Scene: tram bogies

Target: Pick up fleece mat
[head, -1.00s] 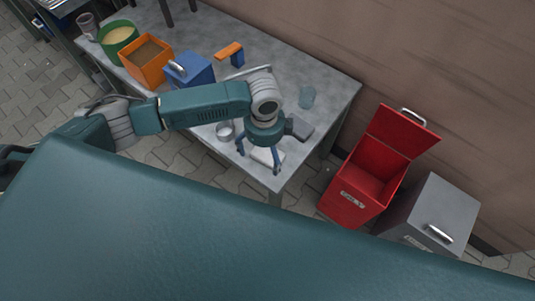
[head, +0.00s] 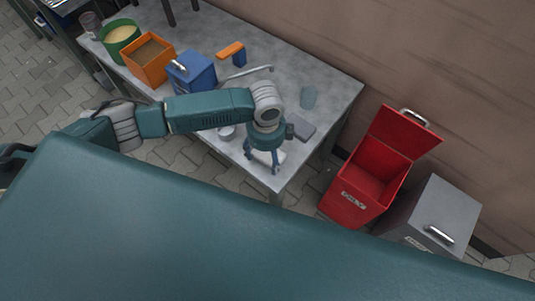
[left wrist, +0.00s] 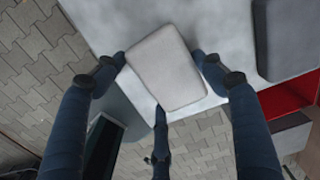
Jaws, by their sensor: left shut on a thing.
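The fleece mat, a pale, light grey rounded pad (head: 268,157), is at the near right corner of the grey table (head: 325,92). In the left wrist view the pad (left wrist: 166,68) lies between my fingers and looks flat. My left gripper (head: 262,161) reaches down over it, with blue fingers closed in around its edges. Its fingertips also show in the left wrist view (left wrist: 158,62), at both sides and the lower edge of the pad. Whether the pad is clear of the tabletop I cannot tell. My right gripper is not in view.
A blue box (head: 192,76), orange bin (head: 150,59) and green tub (head: 121,37) stand farther left. An open red bin (head: 352,196) stands right.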

